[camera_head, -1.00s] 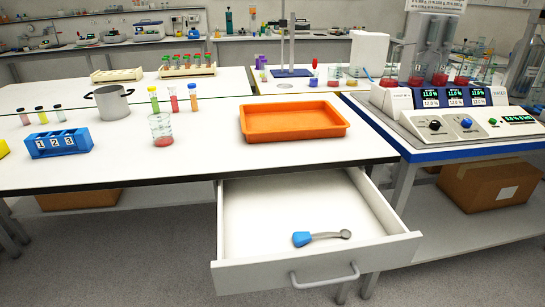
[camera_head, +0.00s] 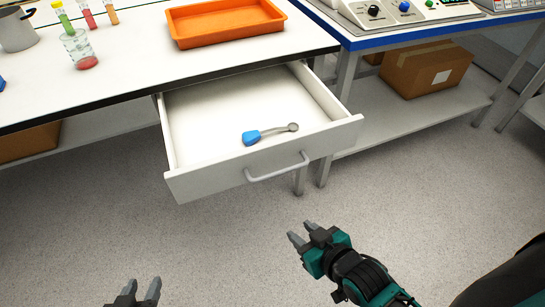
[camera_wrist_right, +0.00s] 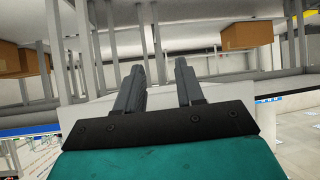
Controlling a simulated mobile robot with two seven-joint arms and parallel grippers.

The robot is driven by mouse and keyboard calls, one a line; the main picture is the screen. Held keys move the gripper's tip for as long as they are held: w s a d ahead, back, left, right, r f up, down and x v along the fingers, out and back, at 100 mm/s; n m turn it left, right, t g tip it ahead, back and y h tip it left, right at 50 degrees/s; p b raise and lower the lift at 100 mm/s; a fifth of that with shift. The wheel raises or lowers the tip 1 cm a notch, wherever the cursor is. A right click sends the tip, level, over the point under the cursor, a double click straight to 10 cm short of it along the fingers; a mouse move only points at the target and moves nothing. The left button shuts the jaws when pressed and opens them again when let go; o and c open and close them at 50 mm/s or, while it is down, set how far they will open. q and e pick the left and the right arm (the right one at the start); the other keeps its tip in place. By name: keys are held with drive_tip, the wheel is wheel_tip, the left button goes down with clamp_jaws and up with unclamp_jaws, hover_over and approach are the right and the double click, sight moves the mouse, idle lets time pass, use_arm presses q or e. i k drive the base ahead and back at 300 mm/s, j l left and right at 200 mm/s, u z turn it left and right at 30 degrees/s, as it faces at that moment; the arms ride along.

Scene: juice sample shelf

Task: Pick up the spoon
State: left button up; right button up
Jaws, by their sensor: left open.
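The spoon (camera_head: 270,133) lies in the open drawer (camera_head: 215,165) under the table, with a blue handle end to the left and a grey bowl to the right. My right gripper (camera_head: 299,232) is in front of and below the drawer, apart from it, its fingers open and empty. Its fingers also show parted in the right wrist view (camera_wrist_right: 159,75). My left gripper (camera_head: 141,288) shows only at the bottom edge of the head view, open and empty, well away from the spoon.
The drawer's front panel and handle (camera_head: 278,168) stand between my grippers and the spoon. An orange tray (camera_head: 225,33) and a beaker (camera_head: 80,52) are on the table (camera_head: 130,70) above. A cardboard box (camera_head: 425,72) sits on a shelf at right. The floor before the drawer is clear.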

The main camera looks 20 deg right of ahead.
sight(250, 137)
drive_tip(key=i+j+z, duration=0.25)
drive_tip(key=j+z, duration=0.2)
drive_tip(key=j, duration=0.2)
drive_tip(key=i+j+z, duration=0.25)
drive_tip(key=k+j, duration=0.1)
